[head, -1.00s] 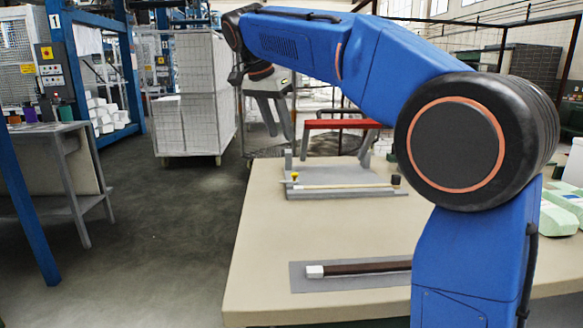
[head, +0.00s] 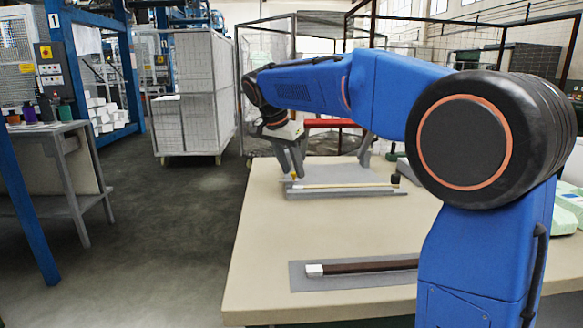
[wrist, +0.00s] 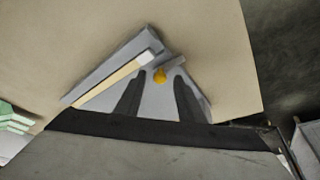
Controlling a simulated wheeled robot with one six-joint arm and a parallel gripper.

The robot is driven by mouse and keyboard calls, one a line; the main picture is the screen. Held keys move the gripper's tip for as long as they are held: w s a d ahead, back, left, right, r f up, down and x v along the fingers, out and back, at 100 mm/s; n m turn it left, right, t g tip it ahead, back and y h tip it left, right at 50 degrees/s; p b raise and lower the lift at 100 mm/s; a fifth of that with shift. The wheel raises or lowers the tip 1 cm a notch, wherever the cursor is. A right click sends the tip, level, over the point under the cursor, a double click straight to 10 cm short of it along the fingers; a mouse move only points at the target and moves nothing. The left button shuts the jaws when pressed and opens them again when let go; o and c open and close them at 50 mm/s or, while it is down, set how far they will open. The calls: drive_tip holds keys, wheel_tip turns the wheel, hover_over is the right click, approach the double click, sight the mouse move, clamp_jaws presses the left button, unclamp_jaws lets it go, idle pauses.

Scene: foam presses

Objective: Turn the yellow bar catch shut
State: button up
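The yellow bar catch (head: 294,177) shows as a small yellow spot at the left end of a pale bar (head: 345,186) on a grey fixture plate (head: 335,194). In the wrist view my gripper (wrist: 160,83) is open and holds nothing. I cannot tell whether a finger touches the catch. The fingers partly hide the fixture's left end.
A red bar (head: 325,123) stands behind the fixture. A dark knob (head: 396,180) is at the pale bar's right end. A grey mat (head: 300,283) with a dark, white-ended bar (head: 365,266) lies nearer me. The table's middle (head: 320,230) is clear; its left edge is close.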

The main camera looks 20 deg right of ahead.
clamp_jaws()
idle(0.3)
drive_tip(key=n, duration=0.2)
drive_tip(key=n+t, duration=0.1)
drive_tip(key=shift+s+d+n+y, duration=0.15)
drive_tip(key=shift+n+y, duration=0.25)
drive_tip(key=n, duration=0.1)
drive_tip(key=n+t+y, duration=0.1)
drive_tip(key=n, duration=0.1)
drive_tip(key=shift+s+d+n, duration=0.1)
drive_tip(key=shift+d+n, duration=0.1)
drive_tip(key=shift+n, duration=0.1)
drive_tip(key=n+y, duration=0.2)
drive_tip(key=n, duration=0.2)
drive_tip(key=shift+d, duration=0.2)
drive_tip(key=shift+d+n+y, duration=0.1)
drive_tip(key=shift+n+y, duration=0.5)
drive_tip(key=shift+n, duration=1.1)
